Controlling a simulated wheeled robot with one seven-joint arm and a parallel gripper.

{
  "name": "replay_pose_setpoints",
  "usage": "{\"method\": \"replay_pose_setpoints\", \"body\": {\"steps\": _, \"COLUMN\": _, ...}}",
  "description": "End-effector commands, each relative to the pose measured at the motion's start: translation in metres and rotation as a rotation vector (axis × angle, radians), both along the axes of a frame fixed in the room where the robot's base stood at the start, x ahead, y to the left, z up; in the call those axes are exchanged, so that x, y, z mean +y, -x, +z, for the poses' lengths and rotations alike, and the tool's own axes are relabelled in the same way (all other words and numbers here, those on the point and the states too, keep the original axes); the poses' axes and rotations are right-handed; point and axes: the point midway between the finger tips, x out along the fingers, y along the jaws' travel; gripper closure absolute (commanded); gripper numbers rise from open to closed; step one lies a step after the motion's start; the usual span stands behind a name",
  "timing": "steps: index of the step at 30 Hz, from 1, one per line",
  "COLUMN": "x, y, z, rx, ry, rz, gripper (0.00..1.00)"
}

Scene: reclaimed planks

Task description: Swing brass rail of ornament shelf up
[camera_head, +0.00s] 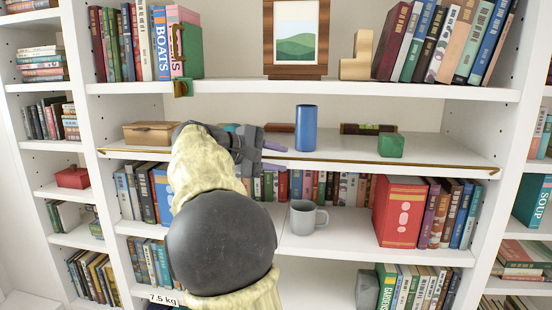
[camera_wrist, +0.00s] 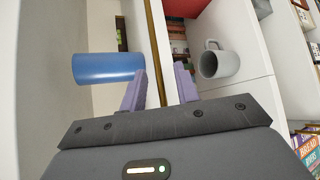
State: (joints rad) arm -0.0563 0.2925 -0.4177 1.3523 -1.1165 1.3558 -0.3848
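The brass rail (camera_head: 400,164) is a long thin bar along the front edge of the ornament shelf (camera_head: 340,145), lying low at about shelf level. Its right end is near the right upright. It also shows in the wrist view (camera_wrist: 154,40), running between my two fingers. My gripper (camera_head: 274,157) is at the shelf front, left of the middle, with its purple fingers apart, one above and one below the shelf edge. In the wrist view my gripper (camera_wrist: 161,75) is open around the rail's line; I cannot tell whether a finger touches it. My arm hides part of the rail's left half.
On the ornament shelf stand a blue cylinder (camera_head: 306,128), close behind my fingers, a green block (camera_head: 391,145) and a brown box (camera_head: 150,132). A grey mug (camera_head: 306,217) stands on the shelf below.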

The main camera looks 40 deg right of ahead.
Motion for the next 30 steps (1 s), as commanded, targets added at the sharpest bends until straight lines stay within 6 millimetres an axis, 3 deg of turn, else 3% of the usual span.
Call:
{"method": "replay_pose_setpoints", "body": {"steps": 8, "x": 0.001, "y": 0.0, "z": 0.0, "rx": 0.0, "ry": -0.001, "rz": 0.0, "gripper": 0.69}}
{"method": "replay_pose_setpoints", "body": {"steps": 14, "x": 0.015, "y": -0.003, "z": 0.003, "rx": -0.001, "ry": 0.0, "rz": 0.003, "gripper": 0.69}}
{"method": "replay_pose_setpoints", "body": {"steps": 30, "x": 0.112, "y": -0.017, "z": 0.038, "rx": -0.003, "ry": 0.0, "rz": 0.004, "gripper": 0.69}}
